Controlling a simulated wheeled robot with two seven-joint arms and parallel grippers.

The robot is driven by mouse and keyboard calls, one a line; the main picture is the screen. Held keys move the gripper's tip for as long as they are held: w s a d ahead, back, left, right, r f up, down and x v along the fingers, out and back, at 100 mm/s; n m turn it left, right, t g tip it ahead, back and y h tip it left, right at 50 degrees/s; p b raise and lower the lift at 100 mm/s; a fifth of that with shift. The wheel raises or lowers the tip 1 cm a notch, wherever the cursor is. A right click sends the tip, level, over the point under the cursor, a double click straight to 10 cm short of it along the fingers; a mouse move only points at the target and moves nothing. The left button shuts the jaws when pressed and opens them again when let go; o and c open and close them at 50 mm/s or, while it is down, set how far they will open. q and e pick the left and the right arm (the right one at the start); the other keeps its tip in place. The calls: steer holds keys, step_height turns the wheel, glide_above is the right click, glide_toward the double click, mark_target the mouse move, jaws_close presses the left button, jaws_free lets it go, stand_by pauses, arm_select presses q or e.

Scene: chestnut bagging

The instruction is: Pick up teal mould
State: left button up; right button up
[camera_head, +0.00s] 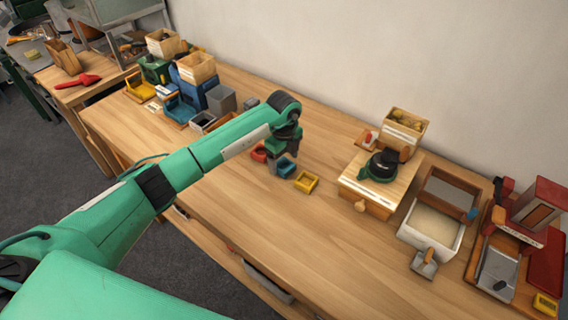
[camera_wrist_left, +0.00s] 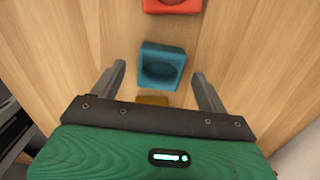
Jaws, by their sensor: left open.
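The teal mould (camera_head: 285,167) is a small square block with a round hollow, on the wooden table in the head view. It also shows in the left wrist view (camera_wrist_left: 161,68), lying between and just ahead of the fingers. My left gripper (camera_head: 278,163) points down over it. In the left wrist view the gripper (camera_wrist_left: 155,88) is open, one finger on each side of the mould, with gaps between. I cannot tell the exact height of the fingertips. My right gripper is not in view.
A red mould (camera_head: 260,153) and a yellow mould (camera_head: 306,182) lie close on either side of the teal one. A wooden box with a dark green device (camera_head: 381,166) stands to the right. The table (camera_head: 300,240) is clear in front.

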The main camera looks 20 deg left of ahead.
arm_select(q)
steer(key=shift+f, duration=0.6)
steer(key=c, duration=1)
steer(key=shift+c, duration=0.4)
steer(key=shift+r, duration=0.1)
